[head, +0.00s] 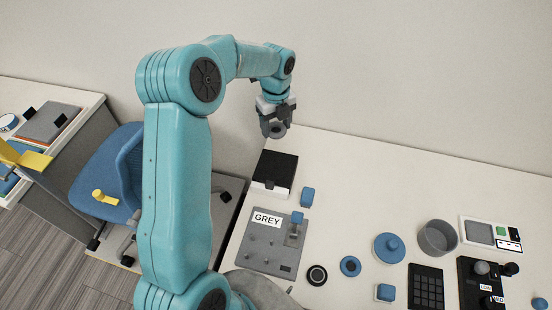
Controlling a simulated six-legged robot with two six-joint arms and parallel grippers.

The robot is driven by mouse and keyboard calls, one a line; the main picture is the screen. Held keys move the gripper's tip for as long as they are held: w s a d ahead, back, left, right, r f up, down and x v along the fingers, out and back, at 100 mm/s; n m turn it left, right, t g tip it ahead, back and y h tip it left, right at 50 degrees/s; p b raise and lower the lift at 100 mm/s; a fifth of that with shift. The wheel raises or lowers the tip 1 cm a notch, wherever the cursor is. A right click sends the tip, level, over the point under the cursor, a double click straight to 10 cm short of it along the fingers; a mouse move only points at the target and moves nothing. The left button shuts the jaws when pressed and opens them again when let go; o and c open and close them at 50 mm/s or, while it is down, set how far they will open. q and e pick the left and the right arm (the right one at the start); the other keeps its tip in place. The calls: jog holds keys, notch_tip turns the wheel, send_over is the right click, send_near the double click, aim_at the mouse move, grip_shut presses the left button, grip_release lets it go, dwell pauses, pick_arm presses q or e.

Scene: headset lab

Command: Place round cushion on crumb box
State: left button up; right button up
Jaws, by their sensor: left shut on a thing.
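My left gripper (275,117) hangs over the far left end of the white table, fingers pointing down. It is shut on a small dark grey round piece (278,131), which looks like the round cushion; the fingers hide part of it. The piece is held behind a low white box with a black top (274,170), apart from it in the picture. This box may be the crumb box, but I see no label on it. My right gripper is not in view.
A grey panel marked GREY (265,246) lies in front of the box, with blue blocks (307,197) nearby. A black ring (317,275), a blue knobbed disc (389,248), a grey round bowl (438,238) and a keypad (426,287) stand right. The table's back strip is clear.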

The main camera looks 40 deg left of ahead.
pick_arm(q)
send_over(276, 167)
notch_tip(276, 167, down, 12)
jog(key=shift+r, duration=0.2)
jog(key=shift+s+f, duration=0.1)
jog(key=shift+f, duration=0.55)
notch_tip(276, 167, down, 4)
jog(key=shift+f, duration=0.1)
jog(key=shift+f+b, duration=0.15)
jog(key=shift+b, duration=0.15)
jog(key=o, duration=1)
jog(key=shift+w, duration=0.2)
jog(key=shift+o, duration=0.2)
jog(key=shift+s, duration=0.1)
